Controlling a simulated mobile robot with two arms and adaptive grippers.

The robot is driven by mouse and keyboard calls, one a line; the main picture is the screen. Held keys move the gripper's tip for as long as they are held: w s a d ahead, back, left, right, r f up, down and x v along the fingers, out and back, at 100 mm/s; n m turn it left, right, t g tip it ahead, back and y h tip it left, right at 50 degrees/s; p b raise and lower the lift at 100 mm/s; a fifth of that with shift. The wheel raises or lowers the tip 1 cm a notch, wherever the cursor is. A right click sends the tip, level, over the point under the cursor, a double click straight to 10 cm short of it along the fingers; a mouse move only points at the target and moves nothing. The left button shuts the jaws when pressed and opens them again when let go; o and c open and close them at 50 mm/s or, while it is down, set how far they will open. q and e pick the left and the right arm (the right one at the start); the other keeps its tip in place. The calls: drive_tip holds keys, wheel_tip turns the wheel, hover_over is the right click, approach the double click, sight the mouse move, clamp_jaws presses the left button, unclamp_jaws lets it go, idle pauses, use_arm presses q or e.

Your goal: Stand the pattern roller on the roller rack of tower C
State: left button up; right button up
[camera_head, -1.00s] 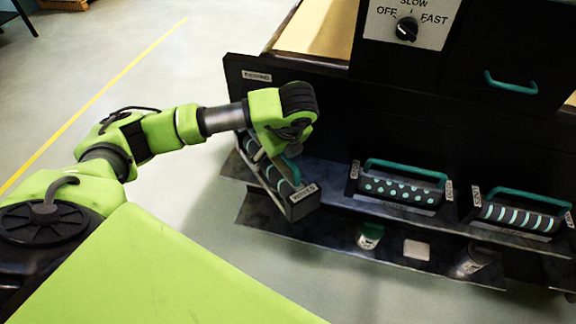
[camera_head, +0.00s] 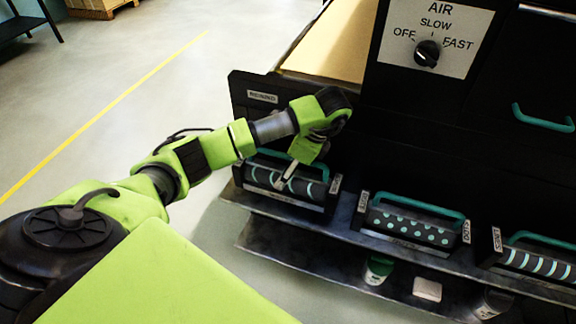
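A pattern roller (camera_head: 260,180) with pale curved marks, dark end plates and a teal handle (camera_head: 266,154) sits level at the left end of the long dark shelf (camera_head: 346,229) on the machine's front. My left gripper (camera_head: 286,181) is right at this roller, its pale finger reaching down across the handle and in front of the roller. The far finger is hidden, so I cannot tell whether it grips the handle. My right gripper is out of view.
A dotted roller (camera_head: 410,226) and a striped roller (camera_head: 538,262) stand to the right on the same shelf. Below are a green-and-white container (camera_head: 378,268) and a pale block (camera_head: 427,288). An air knob (camera_head: 428,53) is above.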

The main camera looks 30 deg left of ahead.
use_arm(q)
drive_tip(key=shift+f, duration=0.45)
drive_tip(key=shift+w+f, duration=0.1)
drive_tip(key=shift+f, duration=1.35)
drive_tip(key=o, duration=2.1)
drive_tip(key=shift+d+r, duration=0.15)
drive_tip(key=shift+r, duration=0.1)
drive_tip(key=p+v, duration=0.3)
drive_tip(key=v, duration=0.8)
drive_tip(key=shift+d+r, duration=0.1)
drive_tip(key=shift+r, duration=0.15)
drive_tip(key=shift+s+f, duration=0.1)
drive_tip(key=shift+s, duration=0.1)
